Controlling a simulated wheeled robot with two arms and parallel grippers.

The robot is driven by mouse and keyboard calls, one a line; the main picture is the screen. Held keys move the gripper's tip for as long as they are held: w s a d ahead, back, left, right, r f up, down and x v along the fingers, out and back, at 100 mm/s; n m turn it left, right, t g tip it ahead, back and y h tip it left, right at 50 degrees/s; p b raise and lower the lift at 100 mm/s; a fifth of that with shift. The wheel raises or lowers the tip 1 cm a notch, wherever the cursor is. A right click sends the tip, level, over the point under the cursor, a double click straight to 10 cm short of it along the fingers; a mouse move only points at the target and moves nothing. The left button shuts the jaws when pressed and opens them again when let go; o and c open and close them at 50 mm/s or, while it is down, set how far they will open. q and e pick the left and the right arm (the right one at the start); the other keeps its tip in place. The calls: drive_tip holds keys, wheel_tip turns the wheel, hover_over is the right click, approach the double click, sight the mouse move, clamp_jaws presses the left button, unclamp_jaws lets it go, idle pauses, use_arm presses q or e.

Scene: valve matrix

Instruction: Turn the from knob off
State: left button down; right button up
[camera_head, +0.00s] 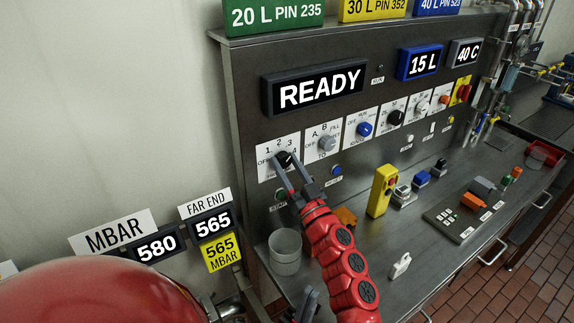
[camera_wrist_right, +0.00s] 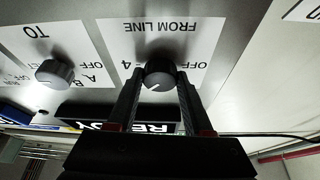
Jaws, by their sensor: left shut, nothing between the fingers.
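The from knob (camera_head: 284,158) is a dark round knob on a white plate marked OFF and 1 to 4. In the right wrist view the from knob (camera_wrist_right: 160,75) sits under upside-down FROM LINE lettering, its white pointer toward the lower left, on the side of the 4 and away from OFF. My right gripper (camera_head: 290,170) reaches up to it; its fingers (camera_wrist_right: 159,78) stand apart on either side of the knob, seemingly without clamping it. My left gripper (camera_head: 306,306) is low at the bottom edge, partly cut off, shut and empty.
The TO knob (camera_head: 327,143) is right beside it, with a blue knob (camera_head: 364,129) further right. A grey cup (camera_head: 285,251), a yellow block (camera_head: 382,190) and a white switch piece (camera_head: 400,265) stand on the steel bench. The READY display (camera_head: 316,88) is above.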

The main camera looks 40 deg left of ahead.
clamp_jaws()
